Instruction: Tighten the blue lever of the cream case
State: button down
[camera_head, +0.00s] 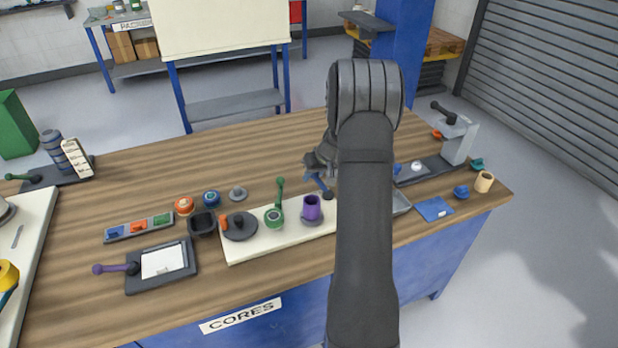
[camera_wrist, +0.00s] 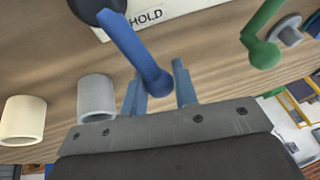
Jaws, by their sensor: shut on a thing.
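The cream case (camera_head: 268,246) is a long, low cream slab on the wooden bench, partly covered by my arm in the head view. A strip of it marked HOLD (camera_wrist: 175,12) shows at the top of the wrist view. The blue lever (camera_wrist: 132,42) runs from a dark round pivot (camera_wrist: 100,5) to a rounded knob, which lies between my fingers. In the head view the lever (camera_head: 321,184) is small and partly hidden by my gripper (camera_head: 314,174). My gripper (camera_wrist: 160,88) is shut on the knob end; exact contact is hard to see.
Cream (camera_wrist: 22,118) and grey (camera_wrist: 97,98) cylinders show in the wrist view. Bench behind the case is mostly clear.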

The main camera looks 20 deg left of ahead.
jog(key=shift+w+d+m+t, duration=0.25)
jog(key=shift+w+m, duration=0.1)
jog(key=shift+m, duration=0.3)
jog(key=shift+w+d+m+t, duration=0.25)
jog(key=shift+w+m, duration=0.1)
jog(key=shift+m, duration=0.3)
jog(key=c, duration=1.2)
grip_release()
jog(key=shift+o, duration=0.2)
jog(key=v, duration=1.7)
jog(key=shift+a+r, duration=0.2)
jog(key=shift+r, duration=0.1)
